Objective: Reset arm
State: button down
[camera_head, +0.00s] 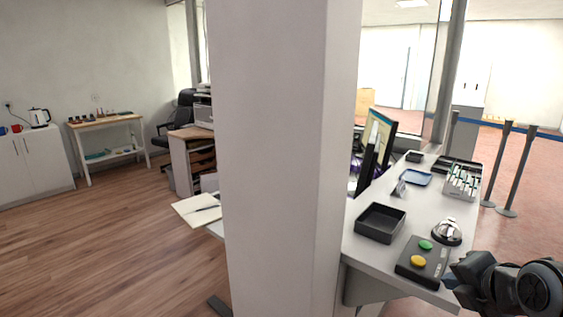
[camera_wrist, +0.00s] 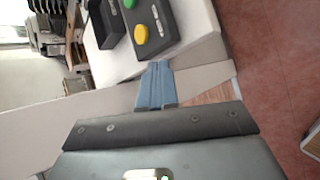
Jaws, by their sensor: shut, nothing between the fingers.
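My gripper (camera_wrist: 156,86) shows in the wrist view with its blue-grey fingers together and nothing between them. It is at the near end of the white counter (camera_wrist: 195,35), close to a dark button box with a green and a yellow button (camera_wrist: 150,33). In the head view my dark arm reaches in at the lower right, beside the counter's near corner. The gripper's fingers cannot be made out there.
A wide white pillar (camera_head: 285,150) blocks the middle of the head view. The counter holds a black tray (camera_head: 380,222), the button box (camera_head: 423,261), a silver bell (camera_head: 447,232) and a monitor (camera_head: 376,150). Barrier posts (camera_head: 517,170) stand at right. Wooden floor (camera_head: 110,240) is clear at left.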

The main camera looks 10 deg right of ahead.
jog(key=s+a+f+m+t, duration=0.1)
jog(key=s+a+f+m, duration=0.45)
jog(key=s+a, duration=0.2)
jog(key=s+a+f+m+t, duration=0.1)
jog(key=s+a+f+m, duration=0.5)
jog(key=s, duration=0.3)
jog(key=s+a+r+m+t+y, duration=0.1)
jog(key=s+r+m, duration=0.3)
jog(key=s, duration=0.5)
jog(key=s+a+r+m+t+y, duration=0.1)
jog(key=s+a+r+m, duration=0.3)
jog(key=s, duration=0.5)
jog(key=shift+s+a+r+m+t, duration=0.15)
jog(key=shift+s+r+m+t, duration=0.25)
jog(key=shift+m+t, duration=0.3)
jog(key=shift+w, duration=0.1)
